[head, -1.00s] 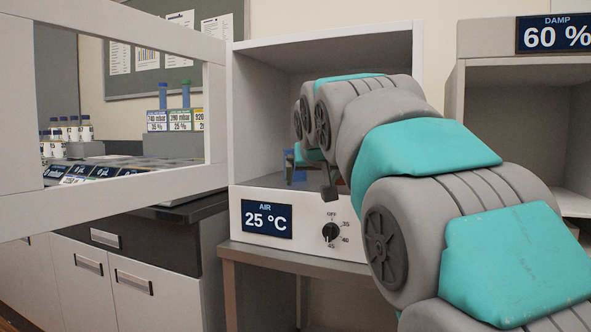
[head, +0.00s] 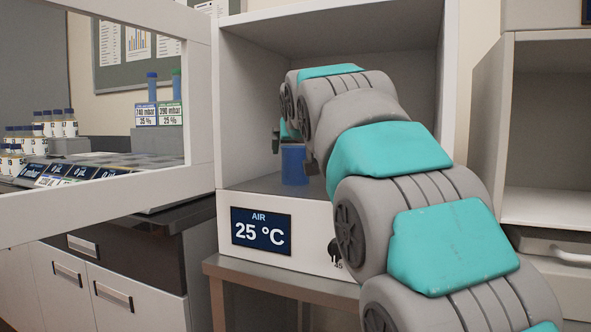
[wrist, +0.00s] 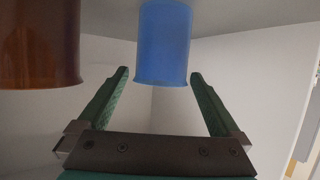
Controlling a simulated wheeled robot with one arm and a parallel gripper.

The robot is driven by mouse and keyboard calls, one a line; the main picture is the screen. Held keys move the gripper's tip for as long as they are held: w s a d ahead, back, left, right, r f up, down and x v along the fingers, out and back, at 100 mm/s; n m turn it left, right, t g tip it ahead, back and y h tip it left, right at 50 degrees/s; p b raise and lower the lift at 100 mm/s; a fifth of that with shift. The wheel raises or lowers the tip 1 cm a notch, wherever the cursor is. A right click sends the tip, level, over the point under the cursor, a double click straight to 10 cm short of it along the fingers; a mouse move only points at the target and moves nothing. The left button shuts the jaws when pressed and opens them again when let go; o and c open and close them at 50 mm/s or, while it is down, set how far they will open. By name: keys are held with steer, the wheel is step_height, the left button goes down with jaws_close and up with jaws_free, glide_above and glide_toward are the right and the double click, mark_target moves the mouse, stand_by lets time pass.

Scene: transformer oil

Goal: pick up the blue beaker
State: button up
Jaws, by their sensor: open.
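The blue beaker (head: 294,164) stands on the floor of the open cabinet labelled AIR 25 °C, partly hidden by my arm in the head view. In the wrist view the blue beaker (wrist: 163,42) hangs in from the top middle, and its near end lies in line with the gap between the fingertips. My gripper (wrist: 159,73) is open with its two green fingers spread, one on each side of the beaker's line. I cannot tell how deep the beaker is between them. In the head view my gripper is mostly hidden behind the arm.
A brown beaker-like vessel (wrist: 40,45) is close on the left in the wrist view. The cabinet (head: 262,95) has walls on both sides, and its windowed door (head: 200,120) is swung open to the left. Bottles (head: 62,124) stand on the far-left counter.

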steer(key=shift+p+x, duration=0.3)
steer(key=shift+x, duration=2.35)
steer(key=shift+c, duration=0.2)
steer(key=c, duration=1.2)
steer(key=shift+c, duration=0.2)
